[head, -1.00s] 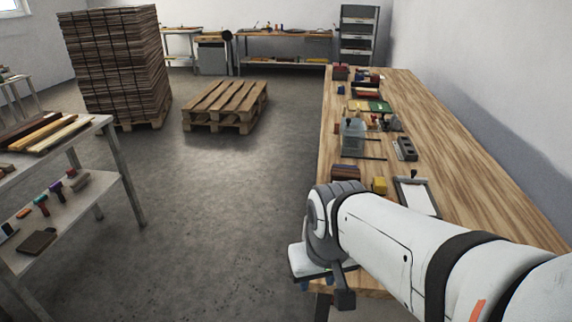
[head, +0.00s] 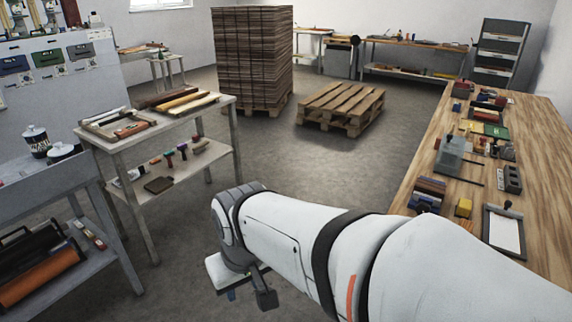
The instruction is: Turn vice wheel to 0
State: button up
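My gripper (head: 248,292) hangs below my white arm at the bottom centre, over the open floor. It is partly hidden by my wrist, and I cannot tell whether its fingers are open or shut. It is well apart from the benches. A small grey device (head: 452,152) with rods stands on the wooden workbench at the right. It may be the vice, but it is too small to be sure. I cannot make out a vice wheel or any number on it.
The wooden workbench (head: 545,150) also holds a clipboard (head: 505,232) and a yellow block (head: 463,207). A shelf table (head: 150,130) with tools and a grey cart (head: 62,178) stand left. A pallet (head: 342,104) lies behind. The floor (head: 335,175) between is clear.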

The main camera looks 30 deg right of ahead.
aim_at(421, 207)
jog(key=u, duration=0.4)
jog(key=k, duration=1.2)
jog(key=z, duration=1.4)
jog(key=i, duration=1)
jog(key=z, duration=0.05)
